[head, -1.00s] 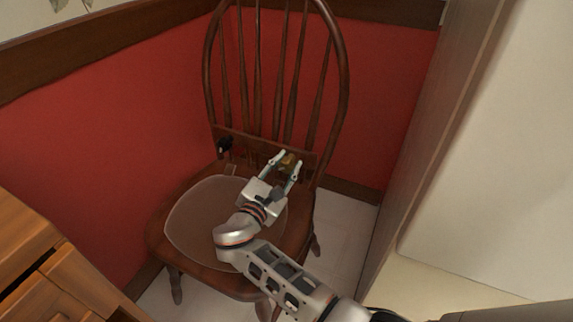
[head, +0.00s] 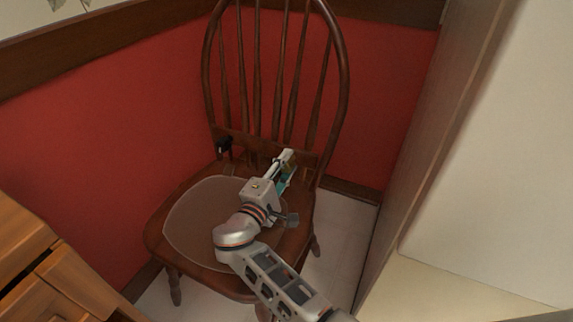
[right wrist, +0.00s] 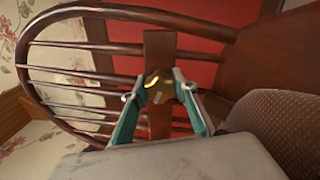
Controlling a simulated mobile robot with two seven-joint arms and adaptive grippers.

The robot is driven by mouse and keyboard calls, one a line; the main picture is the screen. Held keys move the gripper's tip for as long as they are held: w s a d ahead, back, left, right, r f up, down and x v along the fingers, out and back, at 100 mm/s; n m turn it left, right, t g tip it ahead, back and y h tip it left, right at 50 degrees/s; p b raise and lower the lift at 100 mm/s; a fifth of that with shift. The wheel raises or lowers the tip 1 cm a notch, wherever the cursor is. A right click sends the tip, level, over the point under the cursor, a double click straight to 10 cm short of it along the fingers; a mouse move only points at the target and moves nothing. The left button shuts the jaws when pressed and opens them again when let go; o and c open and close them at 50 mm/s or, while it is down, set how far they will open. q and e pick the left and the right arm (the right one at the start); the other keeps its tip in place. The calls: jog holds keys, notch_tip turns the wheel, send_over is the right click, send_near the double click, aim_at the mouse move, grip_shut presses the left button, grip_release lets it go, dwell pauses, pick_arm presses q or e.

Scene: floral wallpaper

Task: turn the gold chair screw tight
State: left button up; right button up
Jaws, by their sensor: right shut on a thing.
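The wooden chair (head: 231,134) has a spindle back with a bar low across it. The gold screw (right wrist: 158,78) is on that bar, between my fingertips in the right wrist view. In the head view my gripper mostly hides it. My right gripper (head: 284,160) is at the right part of the bar, above the rear of the seat. In the right wrist view, its teal fingers (right wrist: 155,90) are on both sides of the gold screw and shut on it. My left gripper is not in view.
A black screw or knob (head: 224,146) is at the left end of the bar. A wooden drawer unit (head: 75,285) is at the lower left. A panel (head: 440,120) stands close on the right, and a red wall (head: 90,150) is behind.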

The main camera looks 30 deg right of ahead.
jog(key=m, duration=0.6)
dwell(0.6)
jog(key=o, duration=1.1)
jog(key=shift+a, duration=0.1)
